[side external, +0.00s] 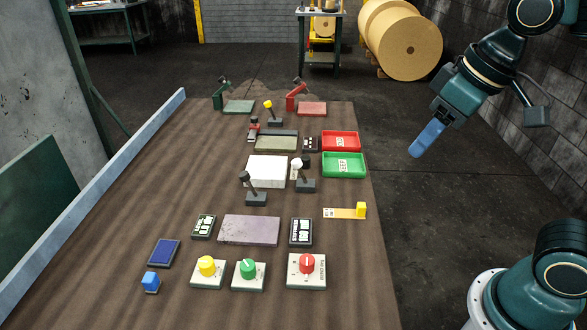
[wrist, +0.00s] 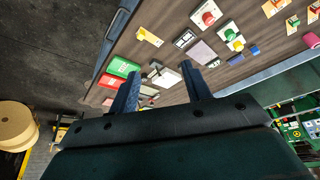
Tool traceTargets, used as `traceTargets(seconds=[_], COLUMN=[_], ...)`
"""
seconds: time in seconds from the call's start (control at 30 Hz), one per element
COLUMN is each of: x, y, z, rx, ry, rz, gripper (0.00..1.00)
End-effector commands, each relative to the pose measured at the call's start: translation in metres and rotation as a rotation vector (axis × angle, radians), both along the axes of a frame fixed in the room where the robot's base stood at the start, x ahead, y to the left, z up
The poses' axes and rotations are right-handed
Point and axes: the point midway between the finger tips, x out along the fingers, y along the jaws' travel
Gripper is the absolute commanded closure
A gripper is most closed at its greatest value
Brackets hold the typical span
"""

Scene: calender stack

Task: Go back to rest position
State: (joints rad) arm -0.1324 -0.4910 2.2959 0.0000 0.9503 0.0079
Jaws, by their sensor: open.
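My gripper (side external: 418,149) hangs in the air beyond the right edge of the brown table (side external: 130,215), tilted with its blue fingers pointing down and left. In the wrist view my gripper (wrist: 160,68) shows two fingers spread apart with nothing between them. No table object touches the fingers in the side view. From the side the two fingers overlap, so their gap is hidden there.
The table holds a green tray (side external: 344,165), a red tray (side external: 341,141), several levers, and yellow, green and red (side external: 307,263) knobs. Floor beside the table is clear.

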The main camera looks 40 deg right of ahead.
Motion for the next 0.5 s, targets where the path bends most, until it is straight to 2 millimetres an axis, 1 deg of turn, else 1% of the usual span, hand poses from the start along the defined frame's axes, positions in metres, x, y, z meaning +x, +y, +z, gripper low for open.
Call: traceTargets(seconds=[0.03, 0.2, 0.33, 0.5], x=[-0.01, -0.037, -0.05, -0.058], y=[-0.007, -0.022, -0.028, -0.032], z=[-0.002, -0.011, -0.018, -0.023], rx=[0.002, 0.004, 0.004, 0.003], ry=[-0.019, -0.065, -0.091, -0.105], rz=[-0.022, -0.077, -0.107, -0.124], gripper=[0.52, 0.52, 0.52, 0.52])
